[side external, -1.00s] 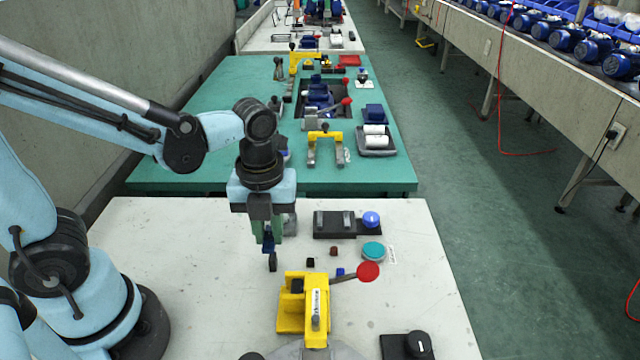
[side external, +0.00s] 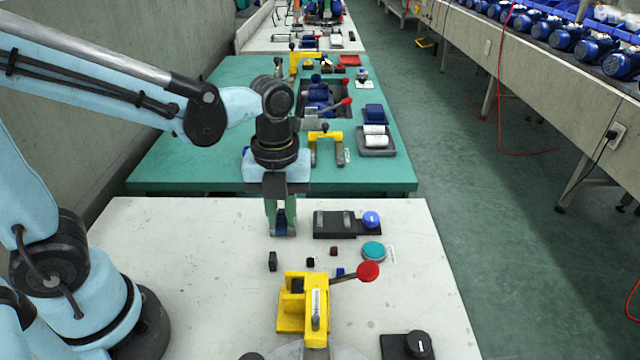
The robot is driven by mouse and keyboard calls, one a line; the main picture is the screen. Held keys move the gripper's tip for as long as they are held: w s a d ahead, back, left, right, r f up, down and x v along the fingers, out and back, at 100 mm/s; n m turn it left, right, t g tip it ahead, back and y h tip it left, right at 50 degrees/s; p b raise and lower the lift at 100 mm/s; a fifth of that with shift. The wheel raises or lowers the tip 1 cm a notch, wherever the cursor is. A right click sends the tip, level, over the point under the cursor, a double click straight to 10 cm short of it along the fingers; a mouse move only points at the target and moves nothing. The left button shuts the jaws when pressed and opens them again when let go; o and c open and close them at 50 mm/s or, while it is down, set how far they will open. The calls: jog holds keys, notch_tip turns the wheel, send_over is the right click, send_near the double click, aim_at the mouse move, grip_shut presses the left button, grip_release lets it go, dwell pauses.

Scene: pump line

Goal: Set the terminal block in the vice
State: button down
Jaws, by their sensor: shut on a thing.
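My gripper (side external: 281,232) points down over the back of the white table, its green fingers shut on a dark blue block (side external: 281,218). This block appears to be the terminal block; the fingers partly hide it. Whether the block touches the table cannot be told.
A black upright block (side external: 272,261) and small black, brown and blue cubes (side external: 340,271) lie in front. A yellow clamp (side external: 303,305) with a red-knobbed lever (side external: 368,272) stands nearer. A teal round button (side external: 373,251) lies right. The table's left middle is clear.

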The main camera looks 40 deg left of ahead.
send_near(333, 221)
jog(key=shift+s+f, duration=0.5)
jog(key=shift+s, duration=0.05)
jog(key=shift+w+f, duration=0.2)
jog(key=shift+w, duration=0.3)
jog(key=shift+f, duration=2.45)
jog(key=shift+f, duration=0.25)
jog(key=c, duration=1)
grip_release()
jog(key=shift+o, duration=0.3)
jog(key=shift+r, duration=3.05)
